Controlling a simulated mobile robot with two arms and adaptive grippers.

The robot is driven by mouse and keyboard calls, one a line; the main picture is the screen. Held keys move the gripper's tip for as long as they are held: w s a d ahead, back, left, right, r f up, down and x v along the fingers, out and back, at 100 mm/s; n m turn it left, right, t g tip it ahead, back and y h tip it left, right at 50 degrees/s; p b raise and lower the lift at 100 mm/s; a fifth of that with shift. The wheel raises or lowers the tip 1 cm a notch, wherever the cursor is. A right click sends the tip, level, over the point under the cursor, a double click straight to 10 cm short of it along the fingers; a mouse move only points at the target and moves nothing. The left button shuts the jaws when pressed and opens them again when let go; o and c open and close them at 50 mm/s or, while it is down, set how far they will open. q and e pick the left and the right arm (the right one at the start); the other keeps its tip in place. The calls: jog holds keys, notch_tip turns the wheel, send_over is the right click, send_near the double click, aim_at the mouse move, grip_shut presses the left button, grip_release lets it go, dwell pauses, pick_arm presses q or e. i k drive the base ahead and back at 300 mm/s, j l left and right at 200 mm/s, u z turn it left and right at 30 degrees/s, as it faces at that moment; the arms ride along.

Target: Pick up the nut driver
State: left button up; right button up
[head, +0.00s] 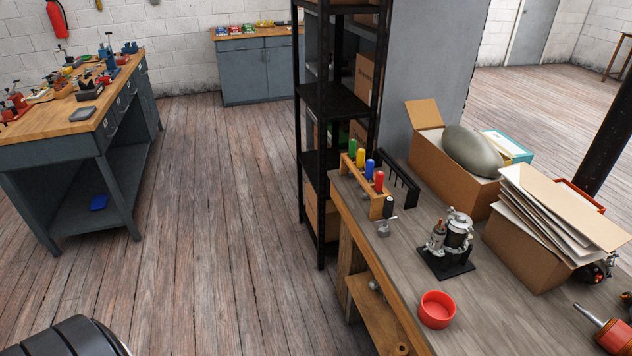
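A wooden rack (377,207) stands at the left edge of the grey-topped workbench in the head view. It holds upright hand tools with coloured handles: green (352,148), yellow (361,157), blue (369,169) and red (379,181), with a black one (389,204) at the near end. The nut driver may be among these, but their tips are hidden, so I cannot tell which it is. Neither of my grippers is in view.
The workbench (420,215) also bears an alternator on a black stand (447,262), a red bowl (437,309), a black slotted rack (398,178) and cardboard boxes (535,252). A black shelf (334,102) stands behind. The wooden floor (220,200) at left is clear.

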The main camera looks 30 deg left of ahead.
aim_at(381, 175)
jog(key=u, duration=0.65)
jog(key=i+j, duration=0.2)
